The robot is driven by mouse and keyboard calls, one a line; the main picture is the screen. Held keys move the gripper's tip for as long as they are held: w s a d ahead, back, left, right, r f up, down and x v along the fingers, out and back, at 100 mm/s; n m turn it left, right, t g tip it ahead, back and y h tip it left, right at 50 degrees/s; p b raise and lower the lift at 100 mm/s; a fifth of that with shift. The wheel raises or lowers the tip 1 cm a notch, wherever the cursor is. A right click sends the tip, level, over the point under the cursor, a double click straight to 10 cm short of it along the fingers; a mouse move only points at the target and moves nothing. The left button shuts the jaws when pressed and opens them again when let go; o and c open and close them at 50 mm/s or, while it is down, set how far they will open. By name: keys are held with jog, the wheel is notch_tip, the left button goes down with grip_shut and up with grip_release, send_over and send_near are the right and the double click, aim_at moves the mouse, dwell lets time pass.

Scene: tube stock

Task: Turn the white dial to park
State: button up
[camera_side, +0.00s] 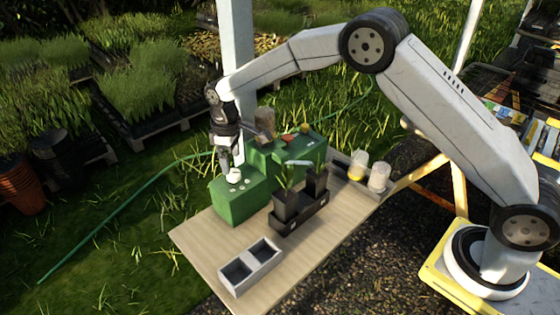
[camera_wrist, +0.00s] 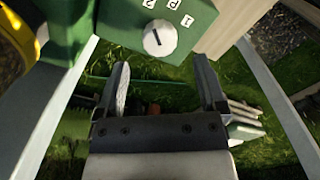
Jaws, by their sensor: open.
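The white dial (camera_wrist: 160,38) sits on the face of a green box (camera_wrist: 120,22) and carries a short dark line, nearly upright in the wrist view. Small white tiles with dark characters (camera_wrist: 187,20) lie above it in that view; I cannot read which marks park. In the side view the dial (camera_side: 234,176) is on top of the green box (camera_side: 236,205), right under my gripper (camera_side: 230,160). In the wrist view my gripper (camera_wrist: 165,77) is open and empty, its fingertips just below the dial in the picture. I see no contact with the dial.
A second green box (camera_side: 312,150) with red and yellow parts on top stands behind. A black tray (camera_side: 300,219) with dark pots is to the right, and two cups (camera_side: 379,177) are farther right. A grey two-part tray (camera_side: 236,279) is at the front. The table (camera_side: 195,245) is bare at front left.

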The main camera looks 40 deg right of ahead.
aim_at(233, 172)
jog(key=shift+f, duration=2.25)
jog(key=shift+c, duration=0.2)
grip_shut()
jog(key=shift+m, duration=0.3)
jog(key=m, duration=0.3)
jog(key=shift+m, duration=2.7)
